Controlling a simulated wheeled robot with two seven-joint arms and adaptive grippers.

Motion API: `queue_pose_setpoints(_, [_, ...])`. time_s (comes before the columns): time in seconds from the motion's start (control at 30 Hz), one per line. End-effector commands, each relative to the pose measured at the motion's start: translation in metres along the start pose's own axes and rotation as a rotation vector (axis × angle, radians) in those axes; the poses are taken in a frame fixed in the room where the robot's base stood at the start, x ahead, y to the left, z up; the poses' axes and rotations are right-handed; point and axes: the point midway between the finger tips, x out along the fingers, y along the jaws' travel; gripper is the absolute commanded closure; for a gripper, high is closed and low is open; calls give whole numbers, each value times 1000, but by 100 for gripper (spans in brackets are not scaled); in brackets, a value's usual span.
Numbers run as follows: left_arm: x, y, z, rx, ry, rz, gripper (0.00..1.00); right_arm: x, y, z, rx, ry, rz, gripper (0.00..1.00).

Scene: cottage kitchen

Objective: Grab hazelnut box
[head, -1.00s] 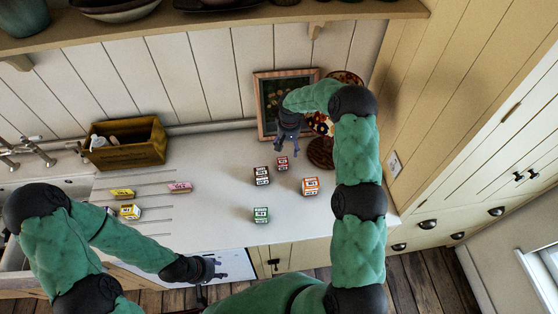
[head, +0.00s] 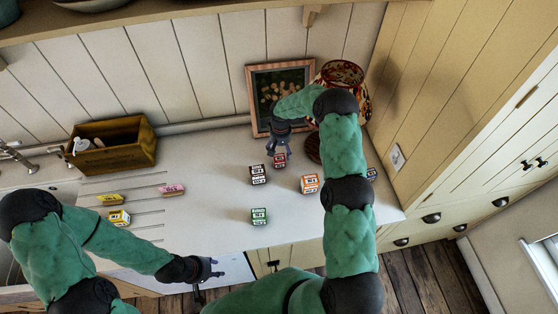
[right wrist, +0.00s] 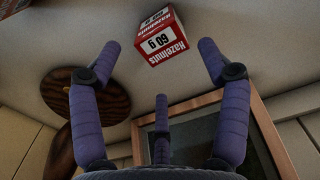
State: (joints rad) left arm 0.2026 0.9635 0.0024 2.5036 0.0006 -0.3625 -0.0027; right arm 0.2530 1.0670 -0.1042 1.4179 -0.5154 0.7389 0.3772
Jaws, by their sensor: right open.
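The hazelnut box (head: 280,160) is a small red and white carton on the white counter, in front of the framed picture. In the right wrist view the hazelnut box (right wrist: 162,38) shows its "Hazelnuts 60 g" label, just beyond and between the spread fingers. My right gripper (head: 278,152) is open and empty, right behind the box in the head view; its fingers also show in the right wrist view (right wrist: 160,62). I see no finger clearly touching the box. My left gripper (head: 214,268) is low at the counter's front edge, far from the box; its finger opening is unclear.
Near the hazelnut box stand a dark box (head: 258,174), an orange box (head: 310,184) and a green box (head: 259,216). A framed picture (head: 254,100) and a patterned lamp (head: 345,72) stand behind. Yellow and pink boxes and a wooden crate (head: 130,150) are left.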

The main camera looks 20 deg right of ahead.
Motion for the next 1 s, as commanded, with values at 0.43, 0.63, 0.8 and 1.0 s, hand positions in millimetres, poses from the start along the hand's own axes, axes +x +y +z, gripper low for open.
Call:
queue_pose_setpoints(0.43, [-14,5,0,0,0,0,60,40,-7,6,0,-1,0,24])
queue_pose_setpoints(0.63, [-16,6,0,0,0,0,60,54,-6,6,0,1,0,24])
queue_pose_setpoints(0.8, [-16,6,1,0,0,0,60,56,-6,6,0,2,0,24])
queue_pose_setpoints(1.0, [-16,6,1,0,0,0,60,56,-6,6,-1,1,0,55])
